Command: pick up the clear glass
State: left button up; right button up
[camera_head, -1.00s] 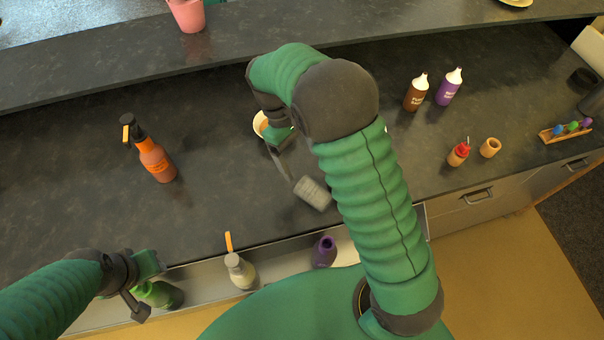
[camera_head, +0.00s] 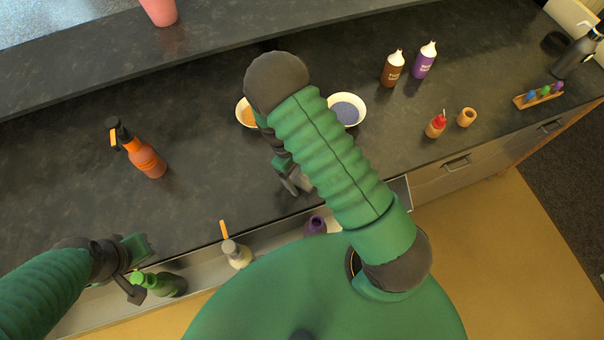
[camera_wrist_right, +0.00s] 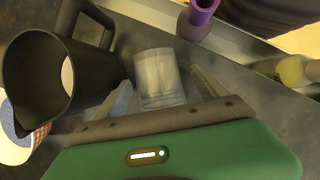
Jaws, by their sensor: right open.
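The clear glass (camera_wrist_right: 158,78) stands between the two fingers of my right gripper (camera_wrist_right: 163,92) in the right wrist view. The fingers are apart, one on each side of it, with a visible gap to the glass. In the head view my right gripper (camera_head: 290,182) is low over the counter, partly behind my right arm, and I cannot clearly pick out the glass there. My left gripper (camera_head: 136,272) is at the lower left near a green bottle (camera_head: 165,284); its finger opening is not clear.
A black pitcher (camera_wrist_right: 92,76) stands just left of the glass in the wrist view. A purple bottle (camera_wrist_right: 197,18) is beyond it. Two bowls, one orange inside (camera_head: 244,113) and one bluish (camera_head: 350,106), sit by my right arm. An orange spray bottle (camera_head: 146,160) stands left.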

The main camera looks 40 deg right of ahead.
jog(key=shift+s+d+f, duration=0.4)
jog(key=shift+d+f, duration=0.05)
jog(key=shift+d, duration=0.05)
jog(key=shift+w+a, duration=0.2)
jog(key=shift+w, duration=0.05)
jog(key=c, duration=0.7)
jog(key=shift+s+a, duration=0.1)
jog(key=shift+a, duration=0.15)
jog(key=c, duration=0.7)
jog(key=shift+d+r, duration=0.1)
jog(key=shift+d, duration=0.05)
jog(key=c, duration=0.4)
jog(key=shift+d, duration=0.15)
